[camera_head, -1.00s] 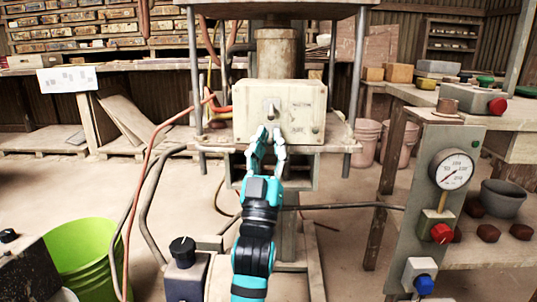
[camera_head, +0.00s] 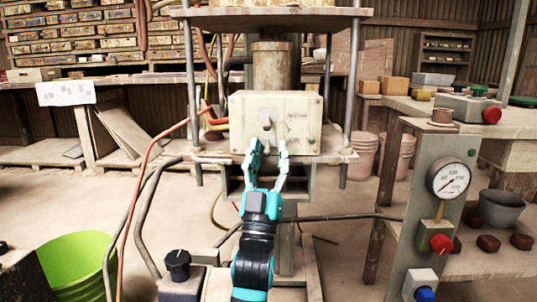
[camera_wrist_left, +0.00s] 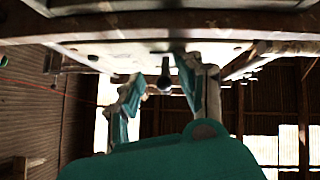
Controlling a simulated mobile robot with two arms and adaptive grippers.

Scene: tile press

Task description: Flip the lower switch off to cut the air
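A cream control box (camera_head: 300,115) is mounted on the press at the centre of the head view. Its upper switch (camera_head: 266,120) is a small metal lever on the front face. The lower part of the face is partly covered by my left gripper (camera_head: 268,146), which is open with its two fingertips apart at the box's lower edge. In the left wrist view, a small dark-tipped lever (camera_wrist_left: 165,80), apparently the lower switch, shows between the open fingers of my left gripper (camera_wrist_left: 160,85). I cannot tell its position or whether the fingers touch it. My right gripper is out of view.
Press rods (camera_head: 355,90) flank the box, and hoses (camera_head: 140,200) run down on the left. A gauge panel (camera_head: 425,230) with red and blue knobs stands at the right. A green bucket (camera_head: 80,262) is at the lower left.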

